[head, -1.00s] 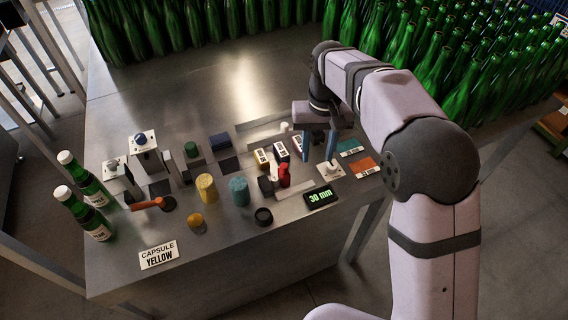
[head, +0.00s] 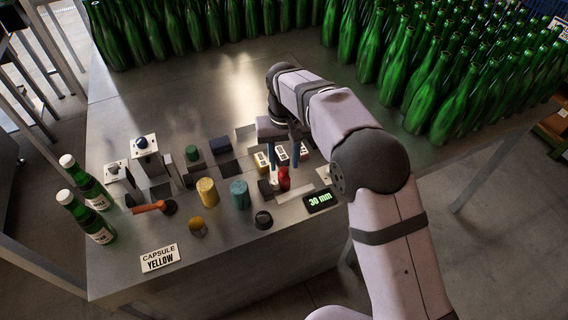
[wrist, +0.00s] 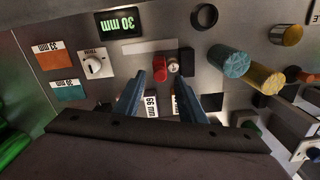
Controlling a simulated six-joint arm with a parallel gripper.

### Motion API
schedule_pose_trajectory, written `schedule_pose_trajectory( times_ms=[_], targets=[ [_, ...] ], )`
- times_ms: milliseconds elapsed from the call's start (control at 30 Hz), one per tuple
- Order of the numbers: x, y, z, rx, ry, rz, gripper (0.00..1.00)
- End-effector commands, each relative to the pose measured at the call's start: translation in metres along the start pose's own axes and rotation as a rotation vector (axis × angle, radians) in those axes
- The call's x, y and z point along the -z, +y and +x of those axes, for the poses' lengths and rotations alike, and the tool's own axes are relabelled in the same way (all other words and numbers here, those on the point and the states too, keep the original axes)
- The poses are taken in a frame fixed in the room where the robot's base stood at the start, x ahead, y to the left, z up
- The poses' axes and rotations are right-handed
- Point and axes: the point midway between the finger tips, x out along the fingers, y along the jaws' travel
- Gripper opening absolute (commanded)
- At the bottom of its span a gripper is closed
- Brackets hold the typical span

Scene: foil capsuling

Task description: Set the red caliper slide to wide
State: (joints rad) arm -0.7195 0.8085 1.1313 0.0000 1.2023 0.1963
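The red caliper slide (head: 284,178) stands upright near the front of the metal bench, beside a pale strip. In the wrist view the red slide (wrist: 159,62) shows close to the fingertips, with a small metal-topped part beside it. My gripper (head: 283,166) points down over the slide. Its two blue fingers are apart in the wrist view (wrist: 172,66), with the slide low between or just beyond the tips. I cannot tell whether either finger touches it.
A display (head: 319,200) reading 30 mm lies right of the slide. A white knob (wrist: 95,66) and orange (wrist: 53,54) and teal (wrist: 65,90) cards are beside it. Teal (head: 239,193) and yellow (head: 207,191) cylinders and a black ring (head: 263,219) stand to the left. Boxes stand behind.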

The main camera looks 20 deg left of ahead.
Motion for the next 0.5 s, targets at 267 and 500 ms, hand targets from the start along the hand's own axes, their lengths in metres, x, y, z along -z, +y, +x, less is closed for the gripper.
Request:
schedule_pose_trajectory(
  times_ms=[267,500],
  targets=[
    [-0.001,0.000,0.026,0.000,-0.002,0.000,0.37],
    [0.000,0.000,0.031,0.000,0.001,0.000,0.37]
  ],
)
